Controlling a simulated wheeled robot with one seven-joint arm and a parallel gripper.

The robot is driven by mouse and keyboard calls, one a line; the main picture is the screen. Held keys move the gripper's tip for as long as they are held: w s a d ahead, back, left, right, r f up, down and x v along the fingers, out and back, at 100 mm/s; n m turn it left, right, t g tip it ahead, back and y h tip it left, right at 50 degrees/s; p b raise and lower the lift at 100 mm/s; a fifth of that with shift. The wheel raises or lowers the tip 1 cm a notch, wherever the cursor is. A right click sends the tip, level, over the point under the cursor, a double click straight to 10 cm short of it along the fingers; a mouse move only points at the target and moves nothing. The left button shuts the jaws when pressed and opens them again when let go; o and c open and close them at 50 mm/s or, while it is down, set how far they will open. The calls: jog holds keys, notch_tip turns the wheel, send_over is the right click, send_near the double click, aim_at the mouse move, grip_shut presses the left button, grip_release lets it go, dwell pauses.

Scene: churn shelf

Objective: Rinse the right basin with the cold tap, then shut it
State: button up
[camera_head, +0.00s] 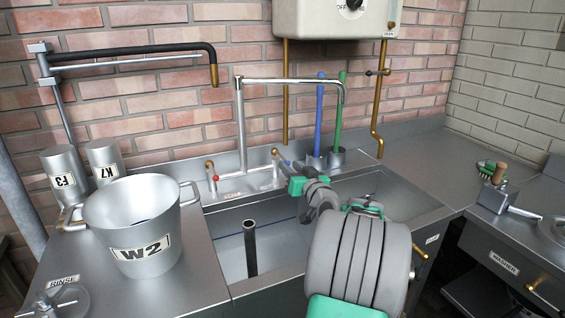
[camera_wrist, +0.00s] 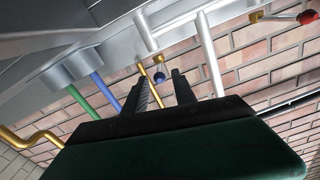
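The mixer tap (camera_head: 241,125) stands behind the sink, its spout (camera_head: 343,90) turned right, above the right basin (camera_head: 385,187). No water shows from it. The cold tap, blue-marked, shows in the wrist view (camera_wrist: 159,76), with its brass end at the fingertips in the head view (camera_head: 275,152). The red-marked hot tap (camera_head: 215,178) is to its left. My gripper (camera_wrist: 160,84) is open, its two dark fingers apart with the cold tap showing between them. Contact cannot be told. My arm hides part of the right basin.
A dark standpipe (camera_head: 250,248) stands in the left basin. A steel pot marked W2 (camera_head: 140,222) sits on the left drainboard. Blue (camera_head: 319,115) and green (camera_head: 338,112) handles stand behind the sink, right of the taps. A heater (camera_head: 335,18) hangs above.

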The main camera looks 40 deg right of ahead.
aim_at(283, 158)
jog(key=x, duration=0.6)
jog(key=shift+w+d+f, duration=0.1)
jog(key=shift+w, duration=0.2)
grip_shut()
dwell(1.0)
